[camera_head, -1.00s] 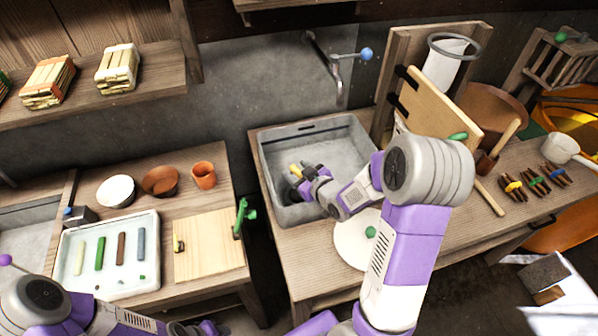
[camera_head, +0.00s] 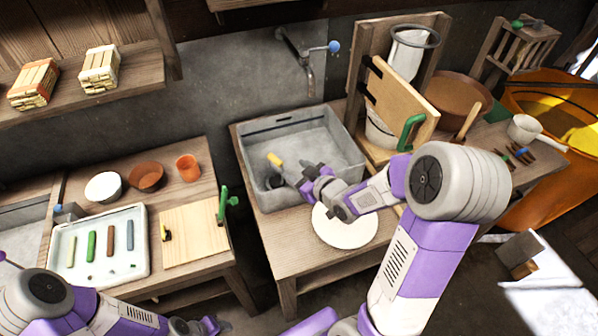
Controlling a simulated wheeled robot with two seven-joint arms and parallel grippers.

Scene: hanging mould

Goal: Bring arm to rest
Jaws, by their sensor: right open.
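My right arm reaches from the bottom right toward the grey sink (camera_head: 335,135). My right gripper (camera_head: 290,172) is open over the sink's front part, and I see nothing between its fingers. A yellow-handled tool (camera_head: 275,158) stands in the sink just beyond the fingertips; its lower part is in a dark round holder. I cannot tell whether the gripper touches it. My left arm lies low at the bottom left. Its gripper (camera_head: 205,326) is small and partly cut off by the lower edge, so its jaws are unclear.
A round white disc (camera_head: 345,230) lies on the bench in front of the sink, under my right forearm. A white tray with coloured sticks (camera_head: 72,226) and a wooden board (camera_head: 196,235) lie on the left table.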

